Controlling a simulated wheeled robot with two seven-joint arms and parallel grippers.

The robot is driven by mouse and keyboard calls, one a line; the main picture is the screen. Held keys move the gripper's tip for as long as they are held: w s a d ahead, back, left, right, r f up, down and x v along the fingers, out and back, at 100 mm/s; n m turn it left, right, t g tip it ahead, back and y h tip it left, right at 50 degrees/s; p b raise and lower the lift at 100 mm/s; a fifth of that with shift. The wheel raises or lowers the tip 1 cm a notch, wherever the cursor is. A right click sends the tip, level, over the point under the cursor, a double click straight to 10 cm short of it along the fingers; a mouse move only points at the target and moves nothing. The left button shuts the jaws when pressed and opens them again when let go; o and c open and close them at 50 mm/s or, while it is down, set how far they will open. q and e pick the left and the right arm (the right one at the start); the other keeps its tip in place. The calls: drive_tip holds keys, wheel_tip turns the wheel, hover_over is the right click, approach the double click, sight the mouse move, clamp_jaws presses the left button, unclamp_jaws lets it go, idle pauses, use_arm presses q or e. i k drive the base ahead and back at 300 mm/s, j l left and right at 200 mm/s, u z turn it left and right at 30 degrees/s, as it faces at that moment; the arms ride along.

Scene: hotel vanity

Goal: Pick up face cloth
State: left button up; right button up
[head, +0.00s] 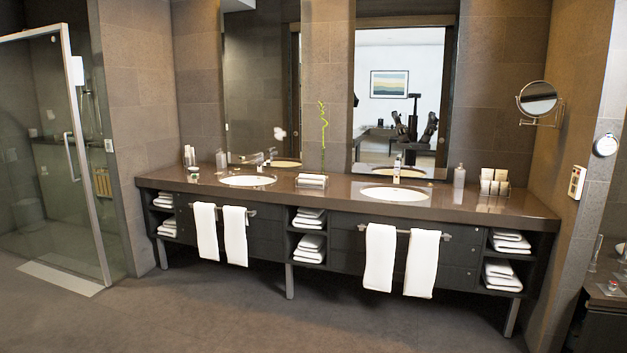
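A small stack of folded white cloths (312,179) sits on the brown vanity counter (330,202) between the two sinks; it may be the face cloths. Folded white towels also lie in the open shelves at the left (164,201), middle (310,218) and right (510,240). White towels hang from the left rail (206,231) and the right rail (379,258). I cannot tell for sure which of these is the face cloth. Neither of my grippers shows directly in the head view. A dark shape in the right mirror looks like my own reflection, too small to read.
The counter holds a left sink (248,180), a right sink (394,194), a bottle (459,176), cups (494,182) and a green-stemmed plant (323,125). A glass shower door (75,150) stands at the left. The floor (230,315) before the vanity is clear.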

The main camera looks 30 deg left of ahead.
sight(306, 176)
drive_tip(key=i+j+u, duration=1.05)
drive_tip(key=i, duration=0.3)
drive_tip(key=i+u, duration=0.4)
drive_tip(key=i+z, duration=0.2)
drive_tip(key=i, duration=0.35)
drive_tip(key=i+j+z, duration=0.2)
drive_tip(key=i, duration=0.35)
drive_tip(key=i+j+z, duration=0.2)
drive_tip(key=i, duration=0.35)
drive_tip(key=i+j+z, duration=0.2)
drive_tip(key=i+z, duration=0.25)
drive_tip(key=i+j+z, duration=0.3)
drive_tip(key=z, duration=0.15)
drive_tip(key=i+j+z, duration=0.3)
drive_tip(key=j+z, duration=0.15)
drive_tip(key=i+j+z, duration=0.2)
drive_tip(key=j+z, duration=0.25)
drive_tip(key=i+j+z, duration=0.1)
drive_tip(key=j, duration=0.2)
drive_tip(key=i+j+z, duration=0.25)
drive_tip(key=j, duration=0.45)
drive_tip(key=i, duration=0.1)
